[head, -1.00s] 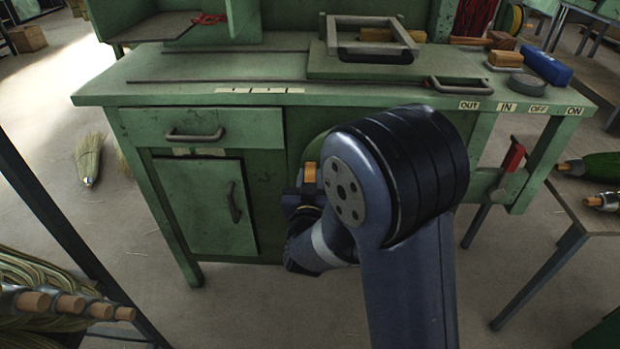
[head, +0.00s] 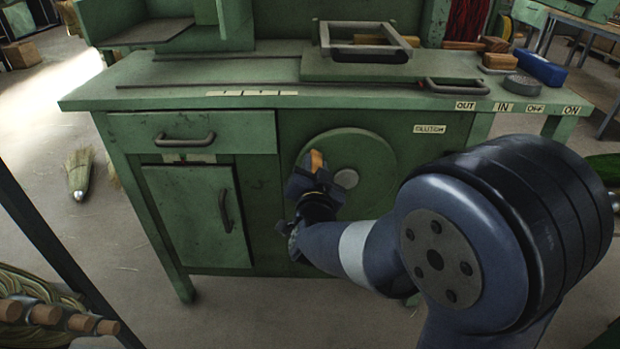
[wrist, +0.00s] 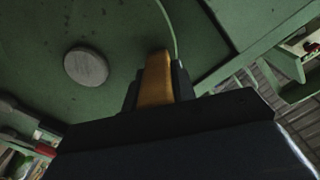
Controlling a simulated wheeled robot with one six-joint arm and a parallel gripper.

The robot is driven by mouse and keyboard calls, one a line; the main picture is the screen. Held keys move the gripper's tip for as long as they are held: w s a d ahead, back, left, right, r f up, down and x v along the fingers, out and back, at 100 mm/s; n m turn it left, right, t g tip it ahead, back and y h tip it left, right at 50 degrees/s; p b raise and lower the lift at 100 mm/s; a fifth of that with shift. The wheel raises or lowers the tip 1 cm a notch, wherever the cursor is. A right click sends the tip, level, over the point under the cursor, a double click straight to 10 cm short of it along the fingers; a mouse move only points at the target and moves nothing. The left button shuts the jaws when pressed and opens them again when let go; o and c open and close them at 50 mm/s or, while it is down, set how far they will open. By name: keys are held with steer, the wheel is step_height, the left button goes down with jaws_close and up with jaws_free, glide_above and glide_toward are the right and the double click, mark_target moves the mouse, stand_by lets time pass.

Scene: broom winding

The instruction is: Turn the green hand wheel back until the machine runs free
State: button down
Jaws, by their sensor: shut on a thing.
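The green hand wheel (head: 362,160) is a round disc on the front of the green machine, right of the drawer and door. A pale grey hub (head: 346,179) marks its middle; the hub also shows in the wrist view (wrist: 86,67). My gripper (head: 316,166) is at the left part of the wheel, shut on an orange-brown handle (wrist: 156,80) that stands out from the wheel's face. The handle's top shows between the fingers in the head view. My gripper and forearm hide the wheel's lower left part.
The machine's bench top (head: 200,92) overhangs the wheel. A drawer handle (head: 185,139) and a door handle (head: 226,211) stick out left of the wheel. Brooms (head: 78,172) lie on the floor at left, and tied bundles with wooden ends (head: 45,315) are at lower left.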

steer(key=shift+d+r+m, duration=0.3)
steer(key=shift+r+m, duration=0.05)
steer(key=shift+m, duration=0.25)
steer(key=c, duration=1.2)
jaws_free()
steer(key=shift+o, duration=0.2)
steer(key=s+p, duration=0.1)
steer(key=s, duration=1)
steer(key=shift+a+p, duration=0.15)
steer(key=shift+p, duration=0.25)
steer(key=shift+w, duration=0.15)
